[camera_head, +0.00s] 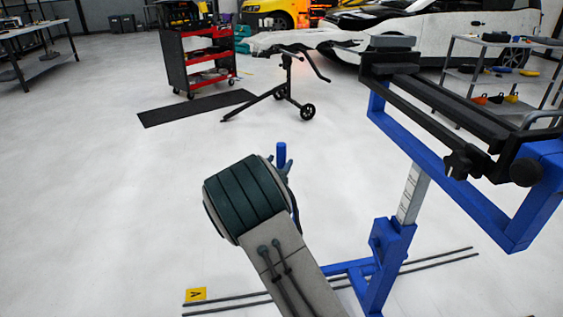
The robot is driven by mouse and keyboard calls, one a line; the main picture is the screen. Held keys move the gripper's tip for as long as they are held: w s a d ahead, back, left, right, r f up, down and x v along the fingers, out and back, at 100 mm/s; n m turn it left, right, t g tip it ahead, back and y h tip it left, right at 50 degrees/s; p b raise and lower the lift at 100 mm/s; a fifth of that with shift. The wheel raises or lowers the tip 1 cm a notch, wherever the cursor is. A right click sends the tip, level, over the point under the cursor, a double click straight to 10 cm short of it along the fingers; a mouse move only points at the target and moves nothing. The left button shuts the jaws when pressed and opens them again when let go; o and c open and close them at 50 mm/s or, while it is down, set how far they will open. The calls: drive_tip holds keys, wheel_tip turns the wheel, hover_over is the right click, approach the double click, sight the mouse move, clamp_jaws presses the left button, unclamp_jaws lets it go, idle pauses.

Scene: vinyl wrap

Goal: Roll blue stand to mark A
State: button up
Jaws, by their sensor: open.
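The blue stand (393,240) is on the right, with a blue frame, a grey scale post and a black clamp bar on top. Its lower base is partly hidden behind my arm. The yellow mark A (195,294) lies on the floor at lower left, left of my arm. My gripper (283,164) is mostly hidden behind my arm's large round joint; only its dark fingertips show. They are open, beside a short upright blue post (281,153). I cannot tell whether they touch the post, or how it joins the stand.
Two dark parallel rails (430,262) run along the floor from mark A past the stand's base. A black roller stand (289,90), a black mat (195,107) and a red-black tool cart (195,62) stand farther back. The floor at left is clear.

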drive_tip(key=shift+x, duration=1.1)
